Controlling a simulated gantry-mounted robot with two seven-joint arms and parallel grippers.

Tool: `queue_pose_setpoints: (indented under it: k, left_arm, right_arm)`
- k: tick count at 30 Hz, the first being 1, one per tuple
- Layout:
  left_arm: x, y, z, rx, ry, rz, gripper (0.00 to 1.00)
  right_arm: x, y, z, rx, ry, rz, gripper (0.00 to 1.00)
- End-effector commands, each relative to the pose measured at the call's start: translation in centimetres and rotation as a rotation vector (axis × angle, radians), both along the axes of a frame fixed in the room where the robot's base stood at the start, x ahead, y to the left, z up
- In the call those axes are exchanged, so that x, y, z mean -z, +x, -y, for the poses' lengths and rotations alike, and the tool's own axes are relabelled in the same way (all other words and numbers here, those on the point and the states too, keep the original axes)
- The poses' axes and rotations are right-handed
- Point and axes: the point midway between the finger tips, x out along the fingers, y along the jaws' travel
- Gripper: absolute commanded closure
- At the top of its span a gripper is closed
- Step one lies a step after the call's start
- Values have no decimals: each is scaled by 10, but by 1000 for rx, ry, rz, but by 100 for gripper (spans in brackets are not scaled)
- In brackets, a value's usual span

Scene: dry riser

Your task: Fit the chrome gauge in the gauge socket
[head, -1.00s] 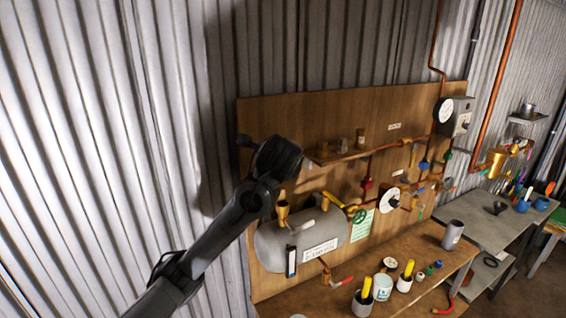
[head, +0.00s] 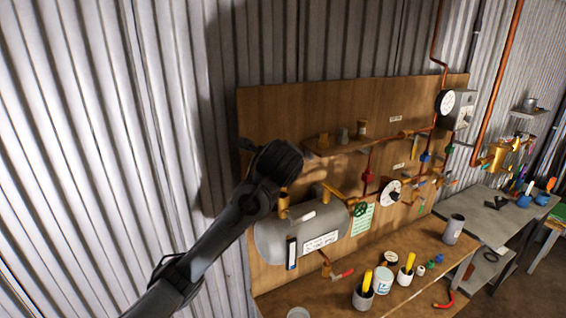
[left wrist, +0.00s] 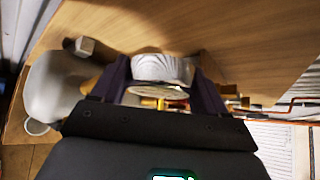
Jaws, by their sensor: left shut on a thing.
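My left gripper, seen in the left wrist view (left wrist: 160,82), is shut on a pale, ribbed, rounded metallic thing (left wrist: 162,67), which looks like the chrome gauge. In the head view its fingers and the held thing are hidden behind my dark wrist, in front of the wooden board above the grey tank. A brass fitting (head: 283,203) stands on the tank's left end, just below my wrist. I cannot tell whether it is the gauge socket. My right gripper is not in view.
The wooden board (head: 270,110) carries a shelf (head: 335,150), copper pipes, valves and white dial gauges (head: 389,193). The grey tank (head: 270,238) hangs low on it. Below, a bench (head: 415,238) holds tins and yellow-handled tools. Bare corrugated wall lies left.

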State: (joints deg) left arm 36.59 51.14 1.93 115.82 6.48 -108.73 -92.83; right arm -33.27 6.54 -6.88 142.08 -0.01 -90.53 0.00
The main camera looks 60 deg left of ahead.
Motion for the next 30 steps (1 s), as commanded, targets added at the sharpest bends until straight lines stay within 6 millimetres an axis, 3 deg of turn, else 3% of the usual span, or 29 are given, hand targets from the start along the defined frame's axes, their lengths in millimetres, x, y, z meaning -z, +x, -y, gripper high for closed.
queue_pose_setpoints:
  k: [15,30]
  left_arm:
    - [25,0,0,1,1,1,65]
    - [32,0,0,1,1,1,65]
  right_arm:
    - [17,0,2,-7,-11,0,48]
    - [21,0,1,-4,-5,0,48]
